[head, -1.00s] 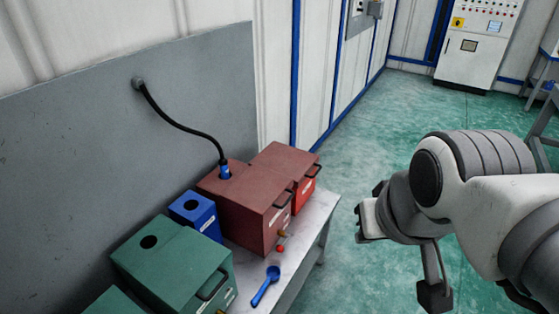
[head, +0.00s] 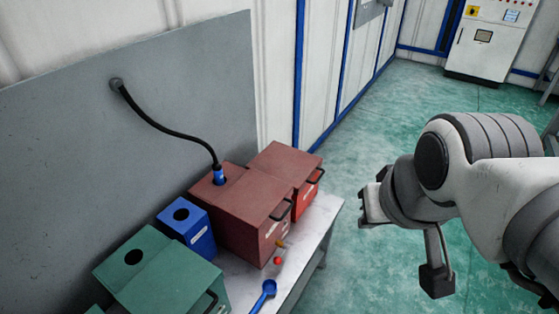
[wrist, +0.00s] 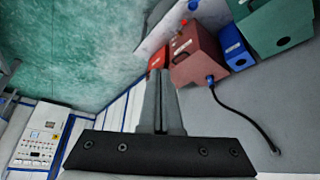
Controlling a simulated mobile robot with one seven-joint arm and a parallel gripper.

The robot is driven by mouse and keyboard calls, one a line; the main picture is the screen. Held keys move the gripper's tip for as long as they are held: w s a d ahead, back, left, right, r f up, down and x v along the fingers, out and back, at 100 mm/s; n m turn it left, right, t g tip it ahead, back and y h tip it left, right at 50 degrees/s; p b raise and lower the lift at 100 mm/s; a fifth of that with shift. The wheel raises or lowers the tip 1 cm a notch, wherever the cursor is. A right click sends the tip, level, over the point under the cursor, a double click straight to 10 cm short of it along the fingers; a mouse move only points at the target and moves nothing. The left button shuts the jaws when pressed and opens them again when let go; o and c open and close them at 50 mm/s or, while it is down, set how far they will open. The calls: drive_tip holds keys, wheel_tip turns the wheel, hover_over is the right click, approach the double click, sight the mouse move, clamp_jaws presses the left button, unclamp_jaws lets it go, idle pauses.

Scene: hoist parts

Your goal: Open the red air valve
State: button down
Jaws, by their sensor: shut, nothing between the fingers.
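A small red knob (head: 278,260), which looks like the valve's handle, is low on the front of the dark red box (head: 236,220), by a brass fitting (head: 281,244). The knob also shows near the top of the wrist view (wrist: 184,22). Which way the valve is set is too small to tell. My gripper (head: 366,205) is shut and empty. It is in the air over the floor, right of the table and well apart from the knob. In the wrist view its fingers (wrist: 160,78) are together.
A black hose (head: 165,130) runs from the wall to the dark red box. A brighter red box (head: 307,199), a blue box (head: 184,236) and a green box (head: 160,275) share the table (head: 322,222). A blue spoon-like tool (head: 263,295) lies in front. The floor on the right is clear.

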drive_tip(key=w+a+f+m+g+y+b, duration=0.25)
drive_tip(key=w+f+b, duration=0.2)
drive_tip(key=f, duration=0.45)
drive_tip(key=w+a+f+m+g+y+b, duration=0.1)
drive_tip(key=w+a+f+m+y+b, duration=0.3)
drive_tip(key=f, duration=0.6)
drive_tip(key=w+a+f+m+g+y+b, duration=0.1)
drive_tip(key=w+a+f+m+y+b, duration=0.25)
drive_tip(key=f, duration=0.55)
drive_tip(key=w+d+f+m+t+y+b, duration=0.25)
drive_tip(key=w+f+m+b, duration=0.3)
drive_tip(key=f, duration=0.65)
drive_tip(key=m+t+h+b, duration=0.2)
drive_tip(key=m+t+b, duration=0.3)
drive_tip(key=m, duration=0.3)
approach(284, 271)
wheel_tip(284, 271, up, 3)
drive_tip(key=shift+w+d, duration=0.1)
drive_tip(key=b+x, duration=0.3)
drive_tip(key=x, duration=0.7)
drive_tip(key=shift+r, duration=0.15)
